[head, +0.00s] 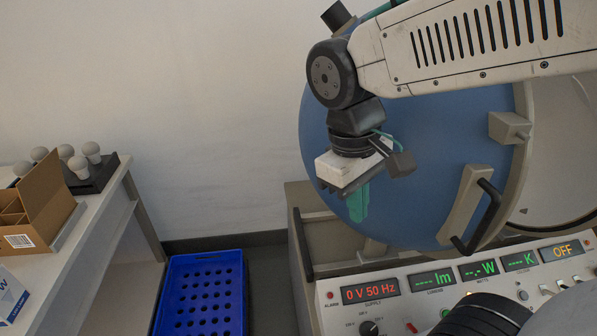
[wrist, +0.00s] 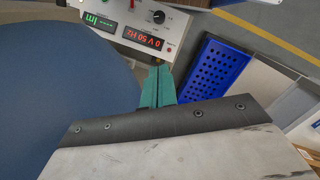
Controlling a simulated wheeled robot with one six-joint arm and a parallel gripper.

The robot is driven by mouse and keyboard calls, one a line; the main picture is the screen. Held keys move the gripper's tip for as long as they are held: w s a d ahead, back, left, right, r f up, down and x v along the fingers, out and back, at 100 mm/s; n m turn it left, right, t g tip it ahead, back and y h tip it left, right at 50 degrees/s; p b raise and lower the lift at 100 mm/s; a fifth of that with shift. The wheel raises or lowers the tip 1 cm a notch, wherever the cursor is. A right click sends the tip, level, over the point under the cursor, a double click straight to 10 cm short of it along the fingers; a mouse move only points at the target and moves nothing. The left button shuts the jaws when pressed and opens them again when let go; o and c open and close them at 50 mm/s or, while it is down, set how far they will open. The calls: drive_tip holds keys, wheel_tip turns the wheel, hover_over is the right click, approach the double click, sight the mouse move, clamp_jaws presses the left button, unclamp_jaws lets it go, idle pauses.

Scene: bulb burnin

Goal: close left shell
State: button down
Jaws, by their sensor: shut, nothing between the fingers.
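The left shell (head: 440,160) is a large blue half-sphere with a pale rim and a black bar handle (head: 482,215) low on its right edge. It stands swung open, and the pale inside of the sphere (head: 560,150) shows to its right. My gripper (head: 358,204) points down in front of the shell's left part, with its green fingers shut and empty. In the wrist view the green fingers (wrist: 158,86) are together, and the blue shell (wrist: 60,90) fills the left side. I cannot tell whether the gripper touches the shell.
Below the shell is a control panel (head: 334,318) with lit displays and knobs. A blue perforated crate (head: 203,295) stands on the floor at lower left. A table (head: 95,215) at left holds a cardboard box (head: 38,215) and several white bulbs (head: 78,165).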

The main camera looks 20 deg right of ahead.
drive_tip(key=w+a+f+n+h, duration=0.3)
drive_tip(key=w+a+n+h, duration=0.4)
drive_tip(key=w+a+n, duration=0.6)
drive_tip(key=n+t+h, duration=0.2)
approach(314, 180)
drive_tip(key=x, duration=0.5)
drive_tip(key=shift+d, duration=0.2)
